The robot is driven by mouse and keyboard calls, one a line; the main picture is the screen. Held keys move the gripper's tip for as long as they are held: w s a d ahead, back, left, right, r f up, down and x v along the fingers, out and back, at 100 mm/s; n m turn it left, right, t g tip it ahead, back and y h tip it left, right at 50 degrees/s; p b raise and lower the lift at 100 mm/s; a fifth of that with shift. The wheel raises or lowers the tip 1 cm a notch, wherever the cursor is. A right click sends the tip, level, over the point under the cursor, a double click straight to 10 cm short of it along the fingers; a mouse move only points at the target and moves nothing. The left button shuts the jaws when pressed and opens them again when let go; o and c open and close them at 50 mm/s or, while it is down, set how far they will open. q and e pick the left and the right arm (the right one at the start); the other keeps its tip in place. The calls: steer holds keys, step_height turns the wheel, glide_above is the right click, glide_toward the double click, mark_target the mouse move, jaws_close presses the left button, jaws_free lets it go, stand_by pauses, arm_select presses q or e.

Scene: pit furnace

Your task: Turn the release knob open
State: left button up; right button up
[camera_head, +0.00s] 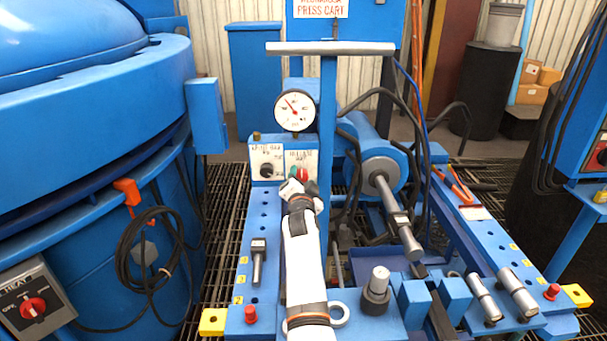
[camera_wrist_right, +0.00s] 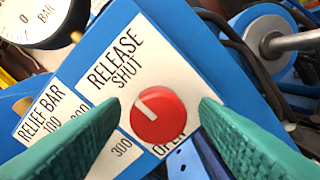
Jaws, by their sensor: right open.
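The red release knob (camera_wrist_right: 158,117) is on a white label plate reading RELEASE, with SHUT above it and OPEN partly covered below it. Its white pointer line slants up and left, toward the SHUT side. In the head view the knob (camera_head: 302,174) is small, on the right plate under the gauge. My right gripper (camera_wrist_right: 160,125) is open, with its green fingers on either side of the knob. I cannot tell whether they touch it. In the head view the right gripper (camera_head: 297,185) is at the panel and its fingers are hard to make out. My left gripper is not in view.
A black relief knob (camera_head: 266,171) sits left of the release knob. A dial gauge (camera_head: 295,111) stands just above. A blue post (camera_head: 328,130) rises close on the right, beside the cylinder (camera_head: 383,172) and hoses. A blue furnace (camera_head: 90,110) fills the left.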

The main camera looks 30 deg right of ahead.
steer(key=shift+w+d, duration=0.1)
steer(key=shift+w, duration=0.1)
steer(key=shift+r, duration=0.1)
steer(key=c, duration=1)
